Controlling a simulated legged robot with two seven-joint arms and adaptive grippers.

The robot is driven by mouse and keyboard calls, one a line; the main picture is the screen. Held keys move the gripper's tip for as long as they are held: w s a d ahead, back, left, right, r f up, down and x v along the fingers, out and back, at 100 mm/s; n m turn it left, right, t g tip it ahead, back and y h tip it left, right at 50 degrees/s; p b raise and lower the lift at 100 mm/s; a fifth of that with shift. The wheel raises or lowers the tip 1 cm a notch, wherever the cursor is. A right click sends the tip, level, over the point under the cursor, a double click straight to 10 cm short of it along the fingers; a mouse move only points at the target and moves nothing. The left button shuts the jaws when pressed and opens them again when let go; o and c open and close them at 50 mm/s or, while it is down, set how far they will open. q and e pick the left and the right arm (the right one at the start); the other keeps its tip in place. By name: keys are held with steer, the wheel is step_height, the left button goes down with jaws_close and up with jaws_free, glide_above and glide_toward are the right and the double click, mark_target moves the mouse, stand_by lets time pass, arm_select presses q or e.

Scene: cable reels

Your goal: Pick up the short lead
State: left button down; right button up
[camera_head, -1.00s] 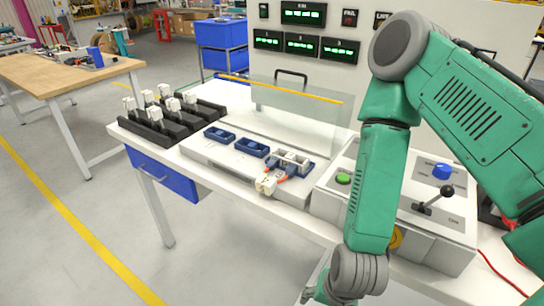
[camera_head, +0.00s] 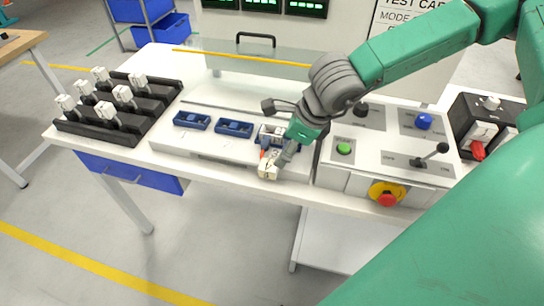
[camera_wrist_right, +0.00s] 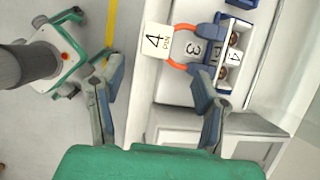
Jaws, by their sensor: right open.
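The short lead appears to be the orange cable (camera_wrist_right: 174,48) with a white tag reading "4 PIN" (camera_wrist_right: 155,40) in the right wrist view. Its other end runs to blue-grey connector parts at the fixture's end socket (camera_wrist_right: 225,55). In the head view the white tag (camera_head: 268,166) hangs at the front edge of the fixture, and most of the cable is hidden by my gripper. My right gripper (camera_head: 284,158) is just above and beside it. My left gripper is not in view.
Two empty blue sockets (camera_head: 212,124) sit left on the white fixture (camera_head: 175,142). Black racks with white plugs (camera_head: 118,112) stand further left. A control box (camera_head: 340,180) with buttons and a lever stands right. A clear panel (camera_head: 225,68) rises behind the fixture.

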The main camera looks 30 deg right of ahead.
mark_target(268, 165)
steer(key=x, duration=0.3)
steer(key=shift+w+a+f, duration=0.15)
steer(key=shift+w+f, duration=0.15)
steer(key=shift+a+f, duration=0.3)
steer(key=shift+a, duration=0.3)
steer(key=x, duration=0.4)
steer(key=shift+d+f, duration=0.1)
steer(key=shift+f, duration=0.05)
steer(key=shift+d+f, duration=0.15)
steer(key=shift+d, duration=0.3)
steer(key=shift+a, duration=0.2)
steer(key=c, duration=1.2)
steer(key=shift+a, duration=0.35)
jaws_close()
steer(key=shift+d+r, duration=0.15)
steer(key=shift+r, duration=0.5)
steer(key=r, duration=0.5)
steer(key=shift+w+d+r, duration=0.1)
steer(key=shift+d, duration=0.2)
arm_select(q)
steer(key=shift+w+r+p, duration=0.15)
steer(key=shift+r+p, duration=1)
steer(key=shift+p, duration=0.1)
arm_select(e)
step_height(268, 165, up, 12)
steer(key=shift+f, duration=0.2)
